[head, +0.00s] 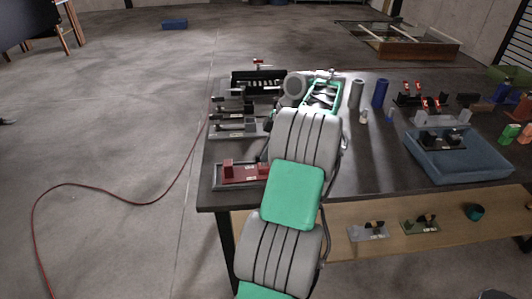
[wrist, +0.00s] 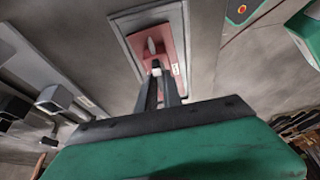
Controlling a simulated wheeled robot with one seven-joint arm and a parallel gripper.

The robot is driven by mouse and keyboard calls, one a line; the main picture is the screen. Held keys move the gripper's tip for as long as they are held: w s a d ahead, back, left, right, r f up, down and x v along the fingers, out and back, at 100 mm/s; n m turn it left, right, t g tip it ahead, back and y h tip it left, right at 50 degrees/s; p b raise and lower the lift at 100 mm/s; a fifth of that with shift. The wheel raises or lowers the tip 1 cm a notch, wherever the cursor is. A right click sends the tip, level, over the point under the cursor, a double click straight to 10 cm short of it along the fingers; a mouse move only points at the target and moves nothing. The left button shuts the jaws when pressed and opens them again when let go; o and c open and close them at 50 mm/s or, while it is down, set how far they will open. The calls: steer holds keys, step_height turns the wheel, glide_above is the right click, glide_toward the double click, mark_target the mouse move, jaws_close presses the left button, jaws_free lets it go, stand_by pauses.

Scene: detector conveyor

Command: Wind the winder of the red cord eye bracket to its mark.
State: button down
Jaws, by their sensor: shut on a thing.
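The red cord eye bracket (head: 247,171) sits on a grey plate near the front left of the dark table, its right end hidden behind my arm in the head view. In the wrist view the red bracket (wrist: 176,38) lies on its plate straight ahead of my gripper (wrist: 157,76). The two dark fingers are closed on a small pale part, which looks like the winder (wrist: 156,65), at the near end of the bracket. A pale oval piece shows just beyond it. I cannot make out the mark. My gripper is hidden in the head view.
Several grey and black fixtures (head: 232,128) stand behind the bracket on the left. A blue tray (head: 455,166) and blue and grey cylinders stand to the right. A lower wooden shelf (head: 300,235) holds small parts. A red hose (head: 110,190) lies on the floor at left.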

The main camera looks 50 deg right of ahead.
steer(key=shift+f+m+b, duration=0.15)
steer(key=shift+m+b, duration=0.15)
steer(key=shift+b, duration=0.15)
stand_by(0.3)
steer(key=shift+a+m+h+b, duration=0.1)
steer(key=shift+m+h+b, duration=0.2)
steer(key=shift+m+b, duration=0.6)
steer(key=m+b, duration=0.1)
steer(key=m, duration=0.1)
steer(key=m+t+h+b, duration=0.1)
steer(key=m+b, duration=0.1)
steer(key=shift+a+h, duration=0.1)
steer(key=shift+h, duration=0.2)
steer(key=m+h+b, duration=0.1)
steer(key=m+b, duration=0.1)
steer(key=m, duration=0.2)
steer(key=shift+a, duration=0.1)
steer(key=shift+m+h+b, duration=0.45)
steer(key=shift+m+h, duration=0.25)
steer(key=shift+m, duration=0.5)
steer(key=shift+m+g, duration=0.3)
steer(key=shift+m, duration=0.3)
stand_by(0.7)
steer(key=c, duration=1.5)
jaws_free()
steer(key=shift+r, duration=0.2)
